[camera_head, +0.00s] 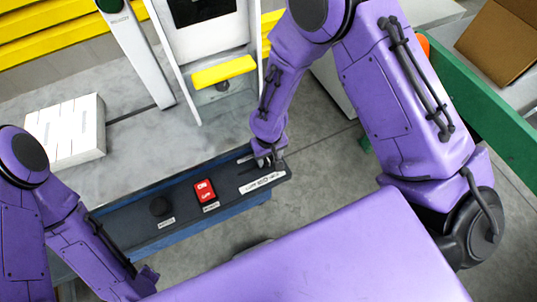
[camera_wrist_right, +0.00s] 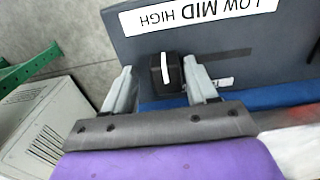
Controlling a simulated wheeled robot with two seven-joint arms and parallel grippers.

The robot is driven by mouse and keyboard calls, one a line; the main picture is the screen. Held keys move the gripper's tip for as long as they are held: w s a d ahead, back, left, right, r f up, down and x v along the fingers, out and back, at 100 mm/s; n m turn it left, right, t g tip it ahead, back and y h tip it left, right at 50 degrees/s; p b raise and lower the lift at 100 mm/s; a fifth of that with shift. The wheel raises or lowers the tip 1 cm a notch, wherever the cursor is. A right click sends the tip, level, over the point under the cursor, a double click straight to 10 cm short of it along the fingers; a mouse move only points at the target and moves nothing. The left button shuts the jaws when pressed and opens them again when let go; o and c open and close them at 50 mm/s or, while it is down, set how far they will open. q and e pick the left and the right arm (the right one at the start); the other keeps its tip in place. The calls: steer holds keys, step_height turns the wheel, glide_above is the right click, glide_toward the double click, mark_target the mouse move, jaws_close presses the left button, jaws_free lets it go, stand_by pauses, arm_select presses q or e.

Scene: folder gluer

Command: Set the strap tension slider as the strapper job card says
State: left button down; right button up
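The dark control panel (camera_head: 130,222) carries a white LOW MID HIGH label (camera_head: 262,182) at its right end, which shows upside down in the right wrist view (camera_wrist_right: 200,12). The black slider knob (camera_wrist_right: 165,70) with a white stripe is near the HIGH end of that label. My right gripper (camera_wrist_right: 160,88) is open, with one finger on each side of the knob and visible gaps between. In the head view, my right gripper (camera_head: 266,160) covers the knob. My left gripper (camera_head: 148,276) is low at the left, its fingers unclear. I cannot make out a job card.
The panel also has a red ON/OFF switch (camera_head: 205,192) and a black round knob (camera_head: 159,207). White boxes (camera_head: 66,128) stand on the grey machine table at left. A green rail (camera_head: 485,105) and a cardboard box (camera_head: 500,42) are at right.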

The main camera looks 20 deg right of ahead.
steer(key=shift+a+r, duration=0.1)
steer(key=shift+r, duration=0.15)
step_height(320, 180, up, 10)
steer(key=shift+b, duration=0.3)
